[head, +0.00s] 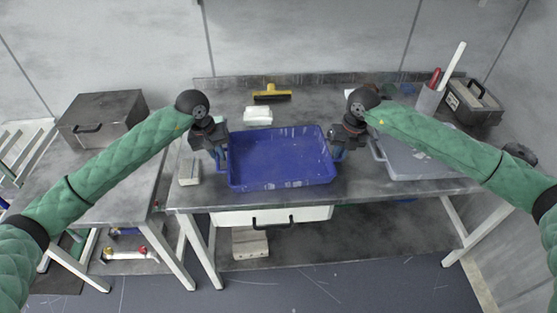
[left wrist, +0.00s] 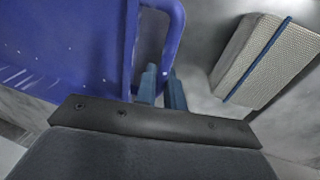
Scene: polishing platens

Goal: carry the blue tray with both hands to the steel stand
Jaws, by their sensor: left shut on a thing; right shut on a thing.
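The blue tray (head: 280,158) is empty and sits at the front of the grey workbench, or just above it; I cannot tell which. My left gripper (head: 220,158) is shut on the tray's left handle. In the left wrist view the tray (left wrist: 60,45) fills the upper left, and my left gripper's fingers (left wrist: 160,87) close around its handle (left wrist: 170,40). My right gripper (head: 338,154) is shut on the tray's right side; its fingertips are small and partly hidden by the wrist. I cannot identify the steel stand for sure.
A pale block (head: 189,172) lies left of the tray, another block (head: 257,115) behind it, near a yellow tool (head: 271,94). A grey lidded tray (head: 425,158) is on the right. A metal box (head: 102,118) stands on the left table. A toolbox (head: 473,102) is at back right.

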